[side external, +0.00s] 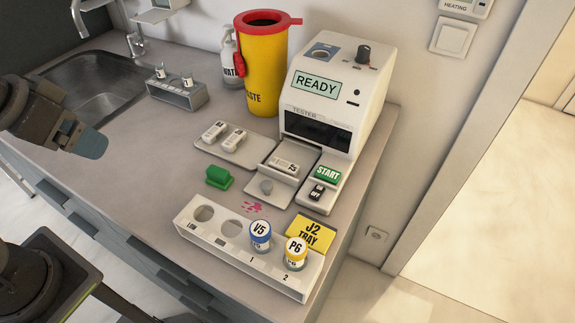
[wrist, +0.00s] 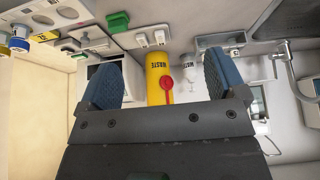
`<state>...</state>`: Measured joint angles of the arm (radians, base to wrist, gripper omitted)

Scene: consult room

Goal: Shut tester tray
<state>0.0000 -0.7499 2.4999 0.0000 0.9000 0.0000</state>
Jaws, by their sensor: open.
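The white tester (side external: 335,95) stands at the back of the counter with READY on its screen. Its tray (side external: 286,192) is out in front of the dark slot, with a small white labelled cassette (side external: 284,166) on it and a round grey knob (side external: 266,187) near its front. My gripper (side external: 90,145) is over the sink's front side at the left, well apart from the tray. In the wrist view my gripper (wrist: 163,62) has its two blue fingers spread with nothing between them. The left finger partly hides the tester there.
A yellow waste bin (side external: 262,70) stands left of the tester. A plate (side external: 240,150) with two cassettes lies beside the tray. A green block (side external: 219,177) and a white rack (side external: 215,245) with capped vials are in front. START button (side external: 327,174) is right.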

